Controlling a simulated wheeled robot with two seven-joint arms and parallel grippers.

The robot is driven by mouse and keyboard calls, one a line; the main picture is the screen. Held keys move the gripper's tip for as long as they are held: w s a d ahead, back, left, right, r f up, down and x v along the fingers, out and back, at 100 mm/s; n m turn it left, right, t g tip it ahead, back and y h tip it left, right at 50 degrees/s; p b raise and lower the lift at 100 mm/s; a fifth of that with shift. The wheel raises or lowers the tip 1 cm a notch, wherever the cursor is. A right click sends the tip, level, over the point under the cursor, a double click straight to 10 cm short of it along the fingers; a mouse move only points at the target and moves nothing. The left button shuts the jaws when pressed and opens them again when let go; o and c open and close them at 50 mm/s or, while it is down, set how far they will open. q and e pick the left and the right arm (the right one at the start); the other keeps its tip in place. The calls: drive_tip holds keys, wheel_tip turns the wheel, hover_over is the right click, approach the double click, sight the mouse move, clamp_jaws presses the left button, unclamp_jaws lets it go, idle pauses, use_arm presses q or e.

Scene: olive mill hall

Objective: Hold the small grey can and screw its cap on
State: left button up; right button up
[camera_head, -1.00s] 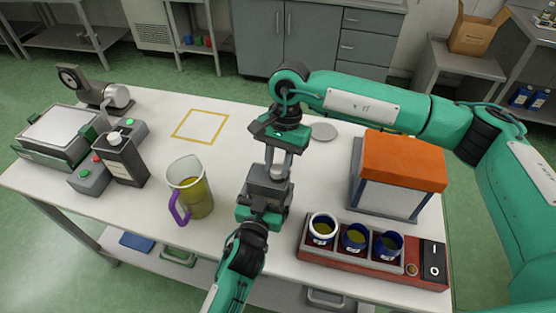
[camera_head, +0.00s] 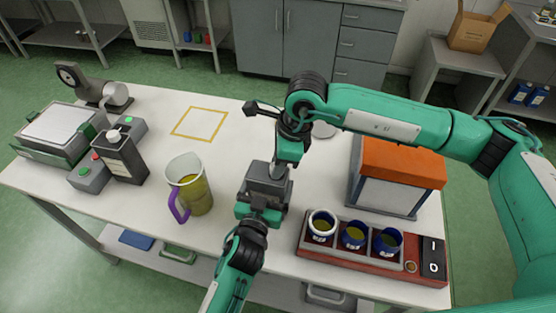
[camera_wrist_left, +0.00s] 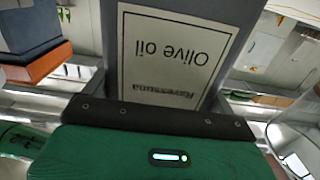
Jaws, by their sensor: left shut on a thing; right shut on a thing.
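The small grey can (camera_head: 258,172) is held upright above the near middle of the table. In the left wrist view, its grey body with a pale "Olive oil" label (camera_wrist_left: 175,50) fills the middle, upside down. My left gripper (camera_head: 266,190) is shut on the can from the near side. My right gripper (camera_head: 280,172) points down over the can's top, shut on the cap. The cap itself is hidden by the fingers, so I cannot tell how far it sits on the neck.
A purple-handled jug (camera_head: 190,190) of oil stands left of the can. A larger dark can (camera_head: 120,158) is farther left. A red rack (camera_head: 360,258) with blue-rimmed cups and an orange-topped box (camera_head: 400,165) stand right. A yellow-outlined square (camera_head: 200,123) is bare.

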drive_tip(key=m+t, duration=0.1)
drive_tip(key=m, duration=0.4)
drive_tip(key=shift+s+m, duration=0.1)
drive_tip(key=shift+m, duration=0.3)
drive_tip(key=m, duration=0.2)
drive_tip(key=m+t+h, duration=0.1)
drive_tip(key=m, duration=0.2)
drive_tip(key=shift+s+a+m+h, duration=0.1)
drive_tip(key=shift+a+m+h, duration=0.05)
drive_tip(key=shift+m+h, duration=0.15)
drive_tip(key=m, duration=0.3)
drive_tip(key=m+h, duration=0.1)
drive_tip(key=m, duration=0.2)
drive_tip(key=shift+a+m+t+h, duration=0.1)
drive_tip(key=shift+m+t+h, duration=0.2)
drive_tip(key=shift+t, duration=0.1)
drive_tip(key=m+h, duration=0.1)
drive_tip(key=m, duration=0.4)
drive_tip(key=o, duration=1)
drive_tip(key=v, duration=1.2)
drive_tip(key=shift+w, duration=0.2)
drive_tip(key=shift+a, duration=0.15)
